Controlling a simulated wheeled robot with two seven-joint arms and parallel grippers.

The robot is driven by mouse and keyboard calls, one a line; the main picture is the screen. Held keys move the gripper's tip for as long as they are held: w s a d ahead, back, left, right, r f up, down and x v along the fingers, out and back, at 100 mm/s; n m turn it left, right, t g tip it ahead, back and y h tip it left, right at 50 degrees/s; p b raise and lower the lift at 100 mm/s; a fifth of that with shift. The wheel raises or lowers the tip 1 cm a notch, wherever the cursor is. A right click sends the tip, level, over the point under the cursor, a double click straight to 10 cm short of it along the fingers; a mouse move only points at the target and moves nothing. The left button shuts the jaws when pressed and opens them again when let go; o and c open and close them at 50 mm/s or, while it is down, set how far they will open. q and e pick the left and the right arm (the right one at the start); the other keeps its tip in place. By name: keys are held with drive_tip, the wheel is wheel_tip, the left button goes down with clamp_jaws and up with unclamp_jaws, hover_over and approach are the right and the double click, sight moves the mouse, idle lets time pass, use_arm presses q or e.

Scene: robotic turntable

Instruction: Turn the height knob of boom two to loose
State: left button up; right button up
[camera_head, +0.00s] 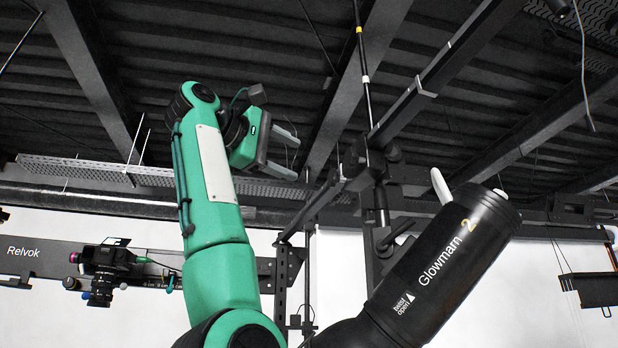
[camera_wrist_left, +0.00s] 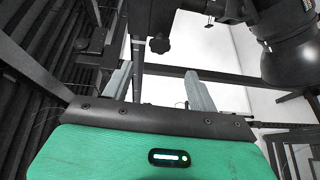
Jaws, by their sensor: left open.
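My left gripper (camera_head: 296,160) is raised at the upper middle of the head view, its two grey fingers apart with nothing between them. In the left wrist view the open fingers (camera_wrist_left: 159,72) point toward a dark lobed knob (camera_wrist_left: 159,44) on a dark upright post. The knob appears between the fingertips and apart from them; which boom it belongs to and its setting cannot be told. A black lamp marked "Glowmarn 2" (camera_head: 440,262) is tilted at the right of the head view. Dark fittings on the upright (camera_head: 378,205) are behind it. My right gripper is not in view.
A long dark boom (camera_head: 440,75) slants up to the right from the upright. A perforated rail (camera_head: 90,172) runs across the left. A small camera (camera_head: 103,270) hangs at the lower left. In the wrist view the lamp (camera_wrist_left: 293,45) fills the upper right.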

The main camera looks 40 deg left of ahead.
use_arm(q)
drive_tip(key=v, duration=0.3)
drive_tip(key=shift+s+b, duration=0.2)
drive_tip(key=shift+b, duration=0.15)
idle(0.3)
